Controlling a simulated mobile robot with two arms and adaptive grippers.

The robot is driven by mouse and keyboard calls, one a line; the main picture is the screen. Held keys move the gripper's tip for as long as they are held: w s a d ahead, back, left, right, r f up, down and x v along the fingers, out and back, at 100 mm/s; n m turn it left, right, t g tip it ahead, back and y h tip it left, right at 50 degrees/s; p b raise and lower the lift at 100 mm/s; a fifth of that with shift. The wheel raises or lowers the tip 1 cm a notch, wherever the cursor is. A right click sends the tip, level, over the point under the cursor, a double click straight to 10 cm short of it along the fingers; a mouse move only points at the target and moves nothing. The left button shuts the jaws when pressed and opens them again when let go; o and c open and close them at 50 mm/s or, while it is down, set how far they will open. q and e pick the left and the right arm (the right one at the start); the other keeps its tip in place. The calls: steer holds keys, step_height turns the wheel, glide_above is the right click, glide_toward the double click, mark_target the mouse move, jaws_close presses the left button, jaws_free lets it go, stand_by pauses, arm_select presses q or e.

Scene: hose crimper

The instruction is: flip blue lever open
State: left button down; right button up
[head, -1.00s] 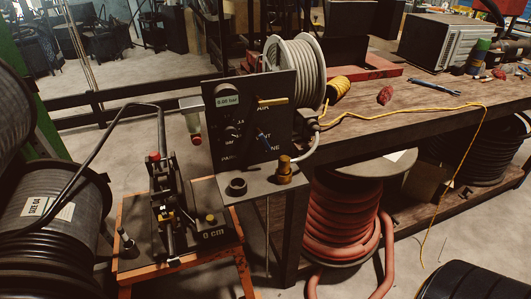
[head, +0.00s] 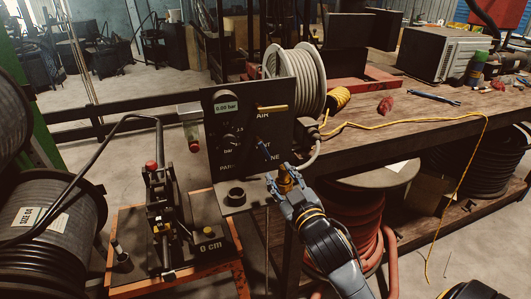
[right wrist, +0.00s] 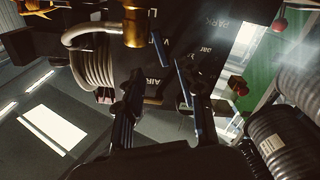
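The blue lever (head: 264,150) is a small, thin handle on the front of the dark control panel (head: 222,150), below the brass-coloured bar. It slants down to the right. In the right wrist view, a thin blue piece (right wrist: 160,48) that looks like the lever shows beyond my fingers. My right gripper (head: 284,180) is just below and right of the lever, in front of the brass fitting. It also shows in the right wrist view (right wrist: 165,82), with its fingers spread and nothing clearly between them. I cannot tell whether it touches the lever. My left gripper is not visible.
The brass fitting (head: 285,177) on the panel's ledge is close to my right gripper. A hose reel (head: 295,75) stands behind the panel on the workbench (head: 400,130). The crimping stand (head: 205,262) is at left. A yellow cable (head: 460,200) hangs over the bench edge.

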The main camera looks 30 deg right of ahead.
mark_target(266, 154)
steer(key=p+x, duration=0.1)
steer(key=x, duration=1)
steer(key=shift+w+d, duration=0.15)
steer(key=shift+w, duration=0.1)
steer(key=shift+c, duration=0.4)
jaws_close()
